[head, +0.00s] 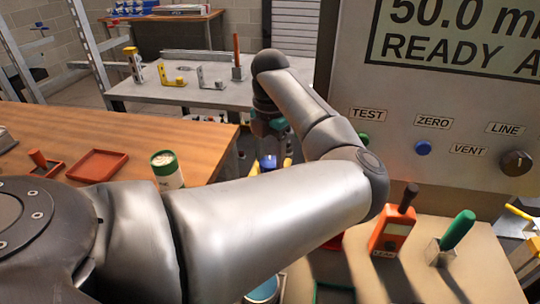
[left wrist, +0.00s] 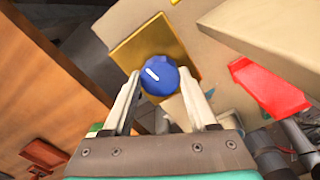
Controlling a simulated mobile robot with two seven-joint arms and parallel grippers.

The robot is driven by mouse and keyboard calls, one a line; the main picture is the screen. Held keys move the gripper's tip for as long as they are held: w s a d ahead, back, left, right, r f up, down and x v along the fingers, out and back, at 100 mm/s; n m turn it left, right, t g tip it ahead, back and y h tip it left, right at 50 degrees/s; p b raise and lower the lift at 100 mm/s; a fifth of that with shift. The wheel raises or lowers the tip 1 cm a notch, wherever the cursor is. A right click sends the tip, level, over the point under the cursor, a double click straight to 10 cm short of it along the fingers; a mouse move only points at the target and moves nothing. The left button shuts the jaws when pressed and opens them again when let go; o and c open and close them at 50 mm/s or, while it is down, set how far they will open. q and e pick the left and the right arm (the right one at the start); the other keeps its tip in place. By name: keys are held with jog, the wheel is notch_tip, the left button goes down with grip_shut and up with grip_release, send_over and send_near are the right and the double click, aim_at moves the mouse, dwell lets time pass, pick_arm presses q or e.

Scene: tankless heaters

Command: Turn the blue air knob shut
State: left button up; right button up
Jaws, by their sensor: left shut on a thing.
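The blue air knob (left wrist: 160,77) is round with a short white mark that slants from upper left to lower right in the left wrist view. It sits in front of a yellow plate (left wrist: 143,50). My left gripper (left wrist: 158,84) has one finger on each side of the knob and is shut on it. In the head view the knob (head: 268,162) shows small and blue below my left wrist, with yellow beside it. My arm hides much of that area. My right gripper is not in view.
A large panel (head: 430,120) with a display, buttons and a black dial stands at the right. An orange tester (head: 391,232) and a green-handled tool (head: 458,229) stand on the bench below. A wooden table (head: 60,125) with a red tray (head: 97,166) and a jar (head: 166,171) is at left.

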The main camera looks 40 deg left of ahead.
aim_at(270, 161)
pick_arm(q)
jog(key=shift+m, duration=0.8)
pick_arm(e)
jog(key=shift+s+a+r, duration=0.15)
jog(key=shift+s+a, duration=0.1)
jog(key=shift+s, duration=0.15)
pick_arm(q)
jog(key=o, duration=1.4)
jog(key=shift+c, duration=0.2)
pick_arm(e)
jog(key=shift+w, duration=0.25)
pick_arm(q)
notch_tip(270, 161, up, 15)
jog(key=p, duration=0.2)
jog(key=shift+r, duration=0.15)
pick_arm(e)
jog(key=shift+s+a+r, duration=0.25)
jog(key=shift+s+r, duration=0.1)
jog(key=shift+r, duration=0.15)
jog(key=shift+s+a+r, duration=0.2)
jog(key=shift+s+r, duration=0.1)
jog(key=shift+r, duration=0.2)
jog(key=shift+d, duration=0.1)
